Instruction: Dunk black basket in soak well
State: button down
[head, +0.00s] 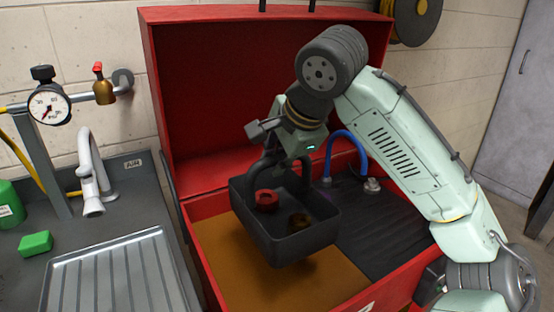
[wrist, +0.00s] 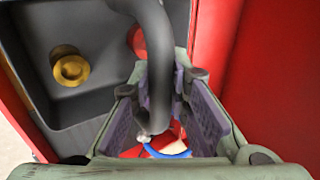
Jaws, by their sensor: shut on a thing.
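The black basket (head: 290,241) hangs from my gripper (head: 283,160), tilted a little, above the brown liquid of the soak well (head: 226,255). In the head view its underside looks clear of the liquid. A red ring-shaped part (head: 266,199) and a brown-gold part (head: 299,221) lie inside the basket. In the wrist view my gripper (wrist: 160,125) is shut on the basket's dark curved handle (wrist: 158,70). The gold part (wrist: 71,68) shows in the basket (wrist: 100,98) at left, and the red part (wrist: 137,40) is partly hidden behind the handle.
The red washer cabinet (head: 160,110) has a raised back and side walls around the well. A dark ribbed drain board (head: 385,235) with a blue hose (head: 345,137) lies right of the well. A sink counter (head: 120,275) with a white faucet (head: 90,175) stands at left.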

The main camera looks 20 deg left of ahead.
jog(key=shift+w+a+r, duration=0.1)
jog(key=shift+w+a, duration=0.15)
jog(key=shift+a, duration=0.1)
notch_tip(320, 180, down, 6)
jog(key=b, duration=0.5)
jog(key=shift+r, duration=0.25)
notch_tip(320, 180, down, 17)
jog(key=b, duration=1)
jog(key=shift+f, duration=0.1)
dwell(0.4)
